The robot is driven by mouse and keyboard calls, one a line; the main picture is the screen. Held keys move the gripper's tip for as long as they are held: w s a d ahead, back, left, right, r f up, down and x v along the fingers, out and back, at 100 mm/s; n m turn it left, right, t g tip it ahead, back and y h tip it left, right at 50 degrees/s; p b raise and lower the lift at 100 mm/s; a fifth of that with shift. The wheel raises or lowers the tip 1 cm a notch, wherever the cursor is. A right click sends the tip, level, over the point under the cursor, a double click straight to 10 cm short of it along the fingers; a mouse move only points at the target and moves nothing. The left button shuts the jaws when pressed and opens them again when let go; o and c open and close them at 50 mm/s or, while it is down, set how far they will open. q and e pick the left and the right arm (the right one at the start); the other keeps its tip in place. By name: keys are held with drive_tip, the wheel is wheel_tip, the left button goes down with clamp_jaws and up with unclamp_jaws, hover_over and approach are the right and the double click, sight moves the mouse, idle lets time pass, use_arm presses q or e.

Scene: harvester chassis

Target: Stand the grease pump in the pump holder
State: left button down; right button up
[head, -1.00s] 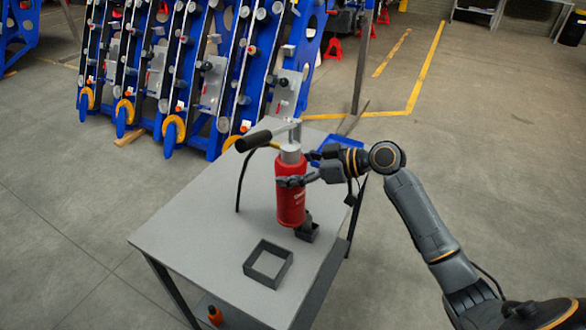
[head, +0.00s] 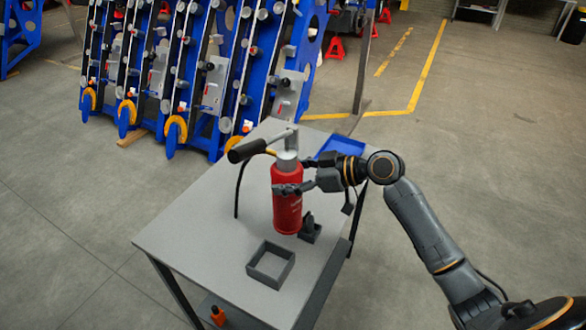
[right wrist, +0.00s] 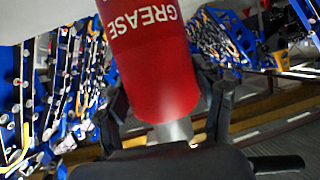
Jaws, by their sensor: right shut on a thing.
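The grease pump (head: 287,212) is a red cylinder with a grey top, a black-gripped lever and a dark hose. My right gripper (head: 289,189) is shut around its upper body, and the pump is about upright over the table. The pump holder (head: 270,275), an open square grey frame, sits on the table in front of the pump, apart from it. In the right wrist view the red pump (right wrist: 150,75) with the word GREASE lies between the fingers (right wrist: 165,115). Whether its base touches the table is hard to tell. My left gripper is not in view.
The grey table (head: 195,235) is mostly bare on its left side. A small grey box (head: 311,236) with a dark object in it stands just right of the pump. A blue tray (head: 342,147) lies at the back right. Blue racks (head: 215,75) stand behind the table.

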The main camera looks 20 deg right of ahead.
drive_tip(key=shift+s+a+r+p, duration=0.15)
drive_tip(key=shift+s+a+p, duration=0.1)
drive_tip(key=shift+s+a, duration=0.25)
drive_tip(key=shift+s+a+r+p, duration=0.2)
drive_tip(key=shift+s+a, duration=0.1)
drive_tip(key=shift+a, duration=0.3)
drive_tip(key=s+a+p, duration=0.2)
drive_tip(key=s+a, duration=0.2)
drive_tip(key=a, duration=0.1)
wheel_tip(320, 180, down, 9)
drive_tip(key=b, duration=0.7)
drive_tip(key=shift+a+f+b, duration=0.1)
drive_tip(key=shift+f+b, duration=0.2)
drive_tip(key=o, duration=1.7)
drive_tip(key=shift+o, duration=1)
drive_tip(key=shift+s, duration=0.1)
drive_tip(key=v, duration=1.2)
